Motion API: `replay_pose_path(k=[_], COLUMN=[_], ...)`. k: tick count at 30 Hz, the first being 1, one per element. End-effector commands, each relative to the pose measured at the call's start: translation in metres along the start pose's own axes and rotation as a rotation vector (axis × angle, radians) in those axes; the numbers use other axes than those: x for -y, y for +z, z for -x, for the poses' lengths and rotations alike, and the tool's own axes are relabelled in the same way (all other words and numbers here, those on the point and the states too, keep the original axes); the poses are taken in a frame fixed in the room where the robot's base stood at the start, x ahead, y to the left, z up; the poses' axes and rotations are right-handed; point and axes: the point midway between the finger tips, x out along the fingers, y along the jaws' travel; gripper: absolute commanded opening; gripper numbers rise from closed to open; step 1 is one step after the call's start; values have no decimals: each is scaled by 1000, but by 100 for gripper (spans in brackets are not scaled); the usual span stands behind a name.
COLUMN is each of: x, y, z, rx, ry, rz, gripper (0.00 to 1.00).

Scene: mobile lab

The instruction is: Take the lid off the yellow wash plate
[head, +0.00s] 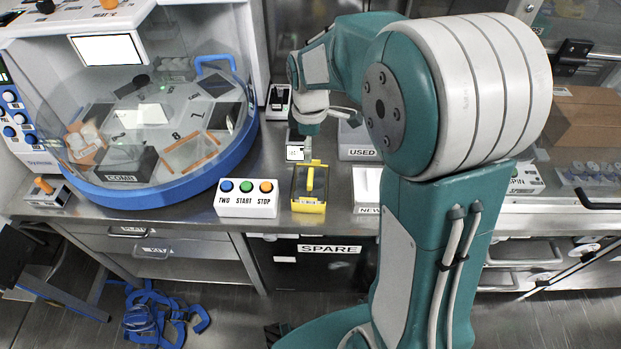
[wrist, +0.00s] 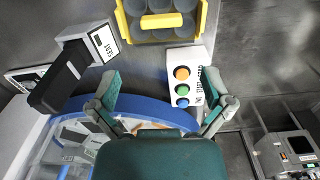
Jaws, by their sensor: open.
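The yellow wash plate (head: 308,205) stands on the steel bench, right of the three-button box. A yellow bar handle (head: 310,178) rises over its middle. In the wrist view the yellow wash plate (wrist: 204,17) is at the top, cut by the frame edge, with grey round wells and a yellow bar (wrist: 160,21) across them. The lid itself is hard to make out; it may be clear. My gripper (wrist: 160,82) is open and empty, its fingers wide apart, and the plate lies beyond the fingertips. In the head view my arm hides most of the gripper.
The three-button box (head: 246,198) stands left of the plate; it is near one fingertip in the wrist view (wrist: 187,80). A blue-rimmed round machine (head: 150,190) fills the left. Trays marked USED (head: 358,153) and NEW (head: 367,210) flank the plate's right. A black-levered box (wrist: 90,45) stands close by.

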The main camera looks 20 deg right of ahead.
Motion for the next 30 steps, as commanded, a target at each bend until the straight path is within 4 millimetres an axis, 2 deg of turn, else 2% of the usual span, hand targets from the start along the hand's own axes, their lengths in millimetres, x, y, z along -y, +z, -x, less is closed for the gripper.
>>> replay_pose_path(k=[5,12,20,25,30], x=[-4,-3,-2,1,0], y=[-2,-1,1,4,4], z=[-13,-51,-74,-102,-115], rx=[6,6,6,7,5], ry=[-15,-16,-15,-17,-12], rz=[35,34,32,32,32], gripper=[100,100,100,100,100])
